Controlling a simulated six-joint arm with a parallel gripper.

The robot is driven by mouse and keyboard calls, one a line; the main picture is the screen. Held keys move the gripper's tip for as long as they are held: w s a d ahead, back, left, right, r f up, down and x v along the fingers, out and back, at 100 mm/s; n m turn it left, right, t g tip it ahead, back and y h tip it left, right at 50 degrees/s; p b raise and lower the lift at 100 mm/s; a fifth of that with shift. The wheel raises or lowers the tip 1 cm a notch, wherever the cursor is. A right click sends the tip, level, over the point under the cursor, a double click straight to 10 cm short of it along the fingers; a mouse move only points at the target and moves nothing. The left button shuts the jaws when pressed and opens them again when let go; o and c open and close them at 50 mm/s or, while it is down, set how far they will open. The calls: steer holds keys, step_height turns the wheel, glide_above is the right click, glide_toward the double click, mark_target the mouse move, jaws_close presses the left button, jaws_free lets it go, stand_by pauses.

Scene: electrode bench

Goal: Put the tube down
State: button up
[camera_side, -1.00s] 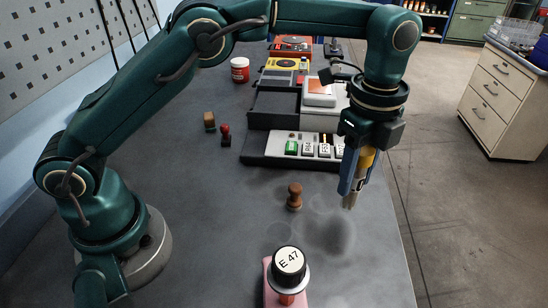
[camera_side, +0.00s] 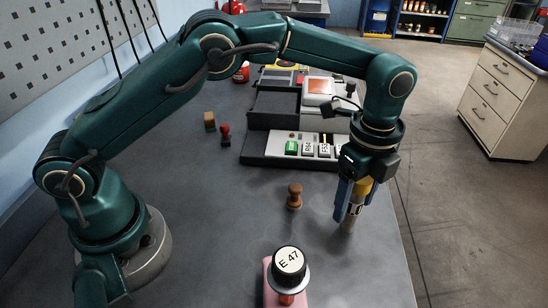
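The tube (camera_side: 355,208) is upright or nearly so, with a yellow upper part, a dark-marked label and a greyish-brown lower end. My gripper (camera_side: 350,203) is around its upper part, with a blue finger on the left side, and looks shut on it. The tube's lower end is close to the grey bench top (camera_side: 250,230) near its right edge. I cannot tell whether it touches the bench. The far finger is mostly hidden.
A small brown wooden peg (camera_side: 294,196) stands to the left of the tube. A rack with labelled blocks (camera_side: 307,149) lies behind.

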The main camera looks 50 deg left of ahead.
steer(key=shift+r, duration=0.1)
step_height(320, 180, up, 7)
steer(key=shift+f, duration=0.1)
steer(key=shift+r, duration=0.55)
steer(key=s+a+r+n+t, duration=0.3)
steer(key=s+a+r+n, duration=0.3)
steer(key=a+r+n, duration=0.25)
steer(key=s+a+f+n+t, duration=0.1)
steer(key=s+a+f+n, duration=0.1)
steer(key=s+n, duration=0.3)
steer(key=s+a+f+n+t, duration=0.1)
steer(key=s+a+f+n, duration=0.2)
steer(key=s+a+n, duration=0.1)
steer(key=s+n, duration=0.1)
steer(key=s, duration=0.1)
steer(key=shift+s+a+f+n+t, duration=0.25)
steer(key=shift+s+a+n+t, duration=0.05)
steer(key=shift+a+n, duration=0.05)
